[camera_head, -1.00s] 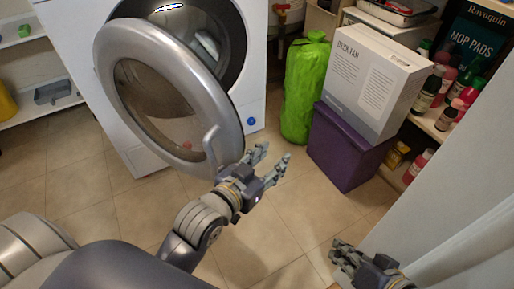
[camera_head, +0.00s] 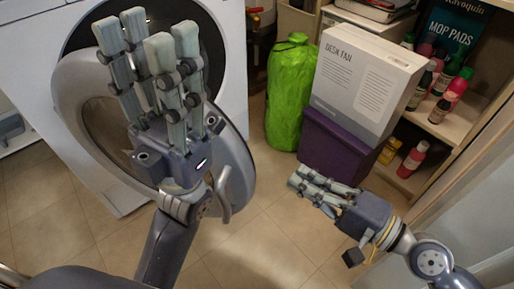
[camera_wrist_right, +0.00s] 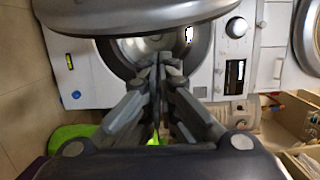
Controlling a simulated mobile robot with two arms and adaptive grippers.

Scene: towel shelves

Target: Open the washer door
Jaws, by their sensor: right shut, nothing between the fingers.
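The washer (camera_head: 232,75) is white with a dark round opening. Its round door (camera_head: 240,165), with a thick grey rim and clear glass, stands swung out from the opening. A curved handle (camera_head: 224,195) juts from the rim. My left gripper (camera_head: 150,45) is raised in front of the door and hides much of it; its finger pairs stand apart with nothing between them. My right gripper (camera_head: 318,184) is shut and empty over the floor, right of the door. In the right wrist view its fingers (camera_wrist_right: 160,75) meet, with the grey door rim (camera_wrist_right: 130,17) above them.
A green bag (camera_head: 292,95) and a purple box (camera_head: 340,145) topped by a desk fan carton (camera_head: 360,85) stand right of the washer. Shelves with bottles (camera_head: 440,110) are at the right. The tiled floor (camera_head: 270,235) between is clear.

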